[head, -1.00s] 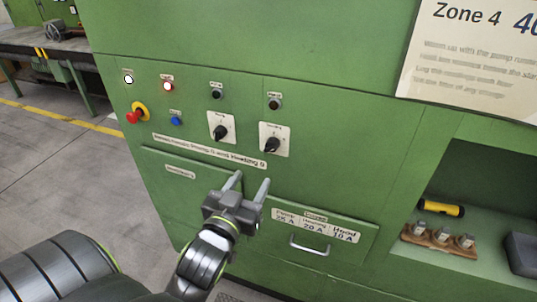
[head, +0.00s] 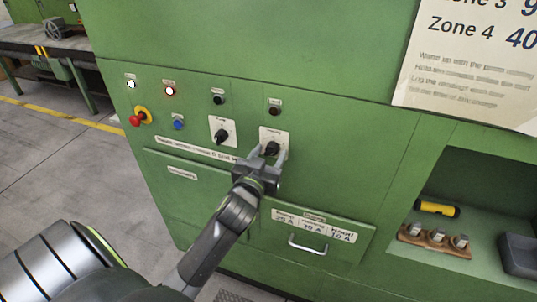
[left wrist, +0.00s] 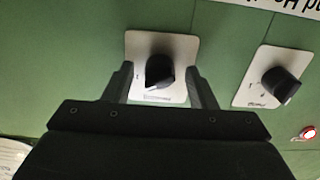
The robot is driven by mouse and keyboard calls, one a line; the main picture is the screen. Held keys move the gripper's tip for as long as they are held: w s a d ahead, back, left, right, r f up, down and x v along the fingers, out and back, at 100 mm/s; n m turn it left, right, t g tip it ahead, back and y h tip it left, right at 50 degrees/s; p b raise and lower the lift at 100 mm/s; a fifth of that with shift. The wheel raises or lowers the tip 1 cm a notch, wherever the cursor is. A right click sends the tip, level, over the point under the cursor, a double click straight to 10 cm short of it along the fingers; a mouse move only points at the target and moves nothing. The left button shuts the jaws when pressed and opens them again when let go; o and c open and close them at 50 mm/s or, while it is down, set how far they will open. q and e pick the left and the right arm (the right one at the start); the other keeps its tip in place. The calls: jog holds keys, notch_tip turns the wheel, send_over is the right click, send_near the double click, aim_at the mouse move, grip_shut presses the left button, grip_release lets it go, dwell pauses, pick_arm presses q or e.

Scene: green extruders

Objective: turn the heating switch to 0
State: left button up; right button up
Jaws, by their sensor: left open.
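The heating switch (head: 270,149) is a black rotary knob on a pale square plate, the right one of two on the green panel. It also shows in the left wrist view (left wrist: 159,72), where the picture is upside down. My left gripper (head: 269,153) is open, its two fingers on either side of the knob, partly covering the plate. In the left wrist view the fingers (left wrist: 160,84) stand apart from the knob, with gaps on both sides. The exact mark the knob points to is too small to read. My right gripper is not in view.
A second black knob (head: 222,136) sits just left on its own plate. Lamps, a blue button (head: 178,124) and a red emergency stop (head: 138,119) are further left. A drawer handle (head: 307,246) juts out below. A shelf at right holds a yellow flashlight (head: 437,209).

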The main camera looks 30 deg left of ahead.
pick_arm(q)
jog(key=c, duration=1)
jog(key=shift+o, duration=0.2)
jog(key=shift+n, duration=0.3)
jog(key=n+b, duration=0.1)
jog(key=n, duration=0.4)
jog(key=n+b, duration=0.1)
jog(key=n, duration=0.2)
jog(key=shift+n, duration=1.7)
jog(key=shift+d, duration=0.1)
